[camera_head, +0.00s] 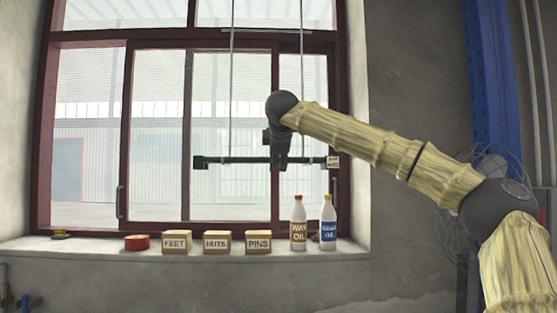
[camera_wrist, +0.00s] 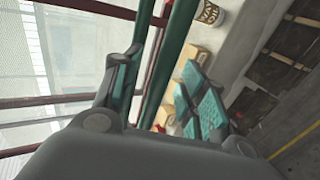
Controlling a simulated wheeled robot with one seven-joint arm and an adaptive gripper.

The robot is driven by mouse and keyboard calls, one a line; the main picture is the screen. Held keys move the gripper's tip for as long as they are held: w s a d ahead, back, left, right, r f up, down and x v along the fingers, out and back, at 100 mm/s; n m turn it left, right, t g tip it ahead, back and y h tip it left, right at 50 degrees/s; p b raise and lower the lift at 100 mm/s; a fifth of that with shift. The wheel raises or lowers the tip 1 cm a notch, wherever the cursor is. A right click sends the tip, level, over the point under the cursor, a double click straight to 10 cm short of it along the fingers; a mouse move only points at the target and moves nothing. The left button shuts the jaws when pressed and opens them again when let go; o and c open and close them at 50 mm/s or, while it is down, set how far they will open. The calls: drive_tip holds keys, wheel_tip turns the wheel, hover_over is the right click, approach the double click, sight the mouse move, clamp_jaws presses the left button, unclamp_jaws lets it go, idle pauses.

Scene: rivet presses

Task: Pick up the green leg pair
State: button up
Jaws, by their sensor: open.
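The green leg pair (camera_head: 228,160) is a long, dark green, level bar in front of the window, where two thin vertical lines meet it. A small pale tag (camera_head: 333,162) is at its right end. My gripper (camera_head: 279,162) is over the bar, right of its middle, pointing down. In the wrist view, green tubes of the leg pair (camera_wrist: 166,62) run between the two spread fingers of my gripper (camera_wrist: 168,70). The fingers are open, one on each side. The wrist view does not clearly show whether either finger touches the tubes.
On the sill stand a red tin (camera_head: 136,242), boxes marked FEET (camera_head: 176,242), NUTS (camera_head: 216,242) and PINS (camera_head: 258,242), and two oil bottles (camera_head: 299,228) (camera_head: 328,228). They are below the bar, with free air between. A fan (camera_head: 490,170) stands at the right.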

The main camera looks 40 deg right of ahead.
clamp_jaws()
drive_tip(key=shift+r+b, duration=0.2)
drive_tip(key=shift+b, duration=0.1)
